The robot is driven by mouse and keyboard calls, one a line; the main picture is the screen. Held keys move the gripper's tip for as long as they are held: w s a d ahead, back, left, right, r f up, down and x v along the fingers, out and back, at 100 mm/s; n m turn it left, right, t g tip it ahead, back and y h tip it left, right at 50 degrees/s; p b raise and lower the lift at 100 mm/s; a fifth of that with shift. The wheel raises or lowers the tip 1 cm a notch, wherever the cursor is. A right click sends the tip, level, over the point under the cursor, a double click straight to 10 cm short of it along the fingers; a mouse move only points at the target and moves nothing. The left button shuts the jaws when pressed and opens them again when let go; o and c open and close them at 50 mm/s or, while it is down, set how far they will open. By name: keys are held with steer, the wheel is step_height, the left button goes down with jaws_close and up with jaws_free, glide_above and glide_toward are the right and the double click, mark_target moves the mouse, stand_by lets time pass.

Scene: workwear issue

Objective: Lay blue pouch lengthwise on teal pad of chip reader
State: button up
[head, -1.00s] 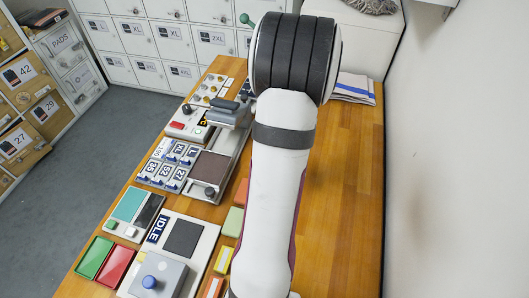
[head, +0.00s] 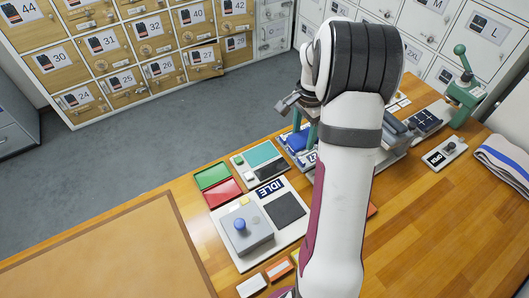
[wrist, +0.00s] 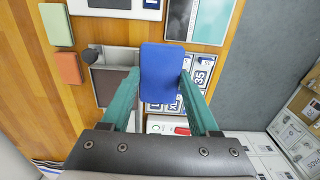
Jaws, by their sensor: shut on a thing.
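In the head view the pouch (head: 298,141) shows in part below my gripper (head: 304,130), above the board of size tags. The chip reader's teal pad (head: 262,155) is bare, to the left of my gripper in the head view. In the wrist view the teal pad (wrist: 178,20) is at the top, ahead of the pouch and apart from it. The reader's dark panel (head: 271,171) is beside the pad.
A green tray (head: 212,176) and a red tray (head: 223,193) lie left of the reader. An IDLE-marked unit with a blue knob (head: 240,224) stands in front. The size-tag board (wrist: 200,72) lies under the pouch. A folded striped cloth (head: 505,160) lies far right.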

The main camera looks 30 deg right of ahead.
glide_above(261, 153)
steer(key=f, duration=0.6)
steer(key=shift+s+d+f, duration=0.2)
steer(key=shift+s+f, duration=0.05)
steer(key=shift+s, duration=0.15)
steer(key=f, duration=0.3)
steer(key=shift+w+a+f, duration=0.3)
steer(key=shift+w+f, duration=0.05)
steer(key=shift+f, duration=0.4)
steer(key=o, duration=1.3)
steer(key=shift+f, duration=0.15)
steer(key=shift+o, duration=0.2)
